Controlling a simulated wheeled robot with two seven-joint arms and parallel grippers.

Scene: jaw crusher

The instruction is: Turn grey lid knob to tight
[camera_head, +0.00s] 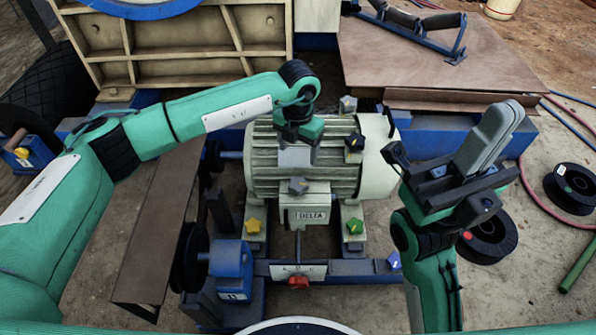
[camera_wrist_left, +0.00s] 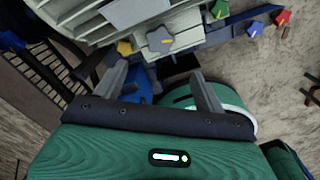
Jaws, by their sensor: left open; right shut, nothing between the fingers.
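The grey star-shaped lid knob (camera_head: 298,185) sits on top of the small box marked DELTA (camera_head: 309,216) on the front of the motor (camera_head: 262,170). In the left wrist view the grey knob (camera_wrist_left: 173,40) shows just beyond my left fingertips. Any tightness mark is too small to read.
A yellow knob (camera_head: 254,225) and a green knob (camera_head: 354,226) flank the box. A black knob (camera_head: 354,142) and another grey knob (camera_head: 348,104) are farther back. A red knob (camera_head: 299,282) is in front. A blue block (camera_head: 231,258) stands front left.

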